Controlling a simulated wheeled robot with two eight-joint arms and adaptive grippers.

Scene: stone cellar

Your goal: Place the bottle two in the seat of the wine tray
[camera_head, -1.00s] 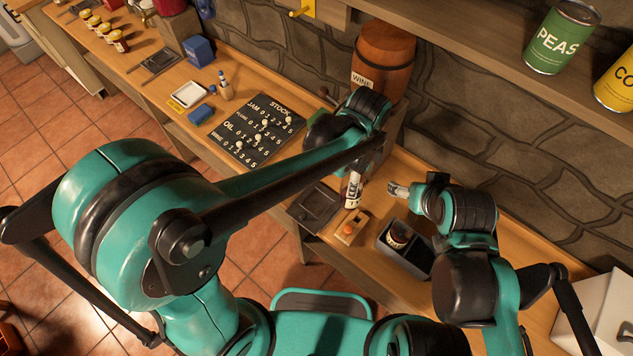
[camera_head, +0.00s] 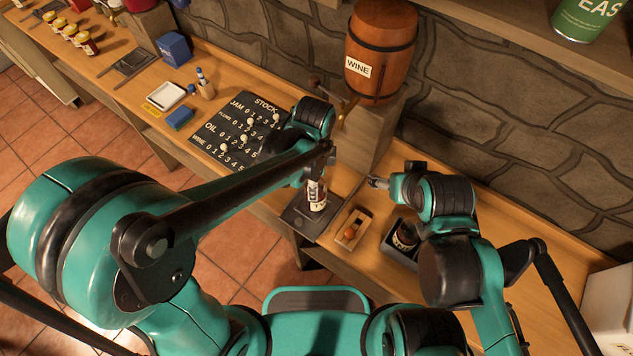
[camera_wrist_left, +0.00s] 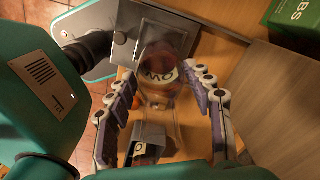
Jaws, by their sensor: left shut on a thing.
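My left gripper (camera_wrist_left: 165,112) is shut on a bottle, bottle two (camera_head: 316,197), which is dark red with a pale label. In the left wrist view the glass bottle (camera_wrist_left: 160,78) shows between the two fingers. In the head view the bottle hangs upright below my left gripper, in front of the dark wine tray (camera_head: 299,222). I cannot tell if its base touches the tray. The tray's seat is hidden by the bottle. The tray also shows in the left wrist view (camera_wrist_left: 125,22). My right gripper (camera_head: 377,183) hovers to the right of the bottle; its opening is unclear.
A wooden box with an orange ball (camera_head: 349,233) stands right of the tray. A dark crate (camera_head: 386,243) beyond it holds another bottle (camera_head: 404,237). A wine barrel (camera_head: 383,70) on a block stands behind. The black stock board (camera_head: 222,128) lies to the left.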

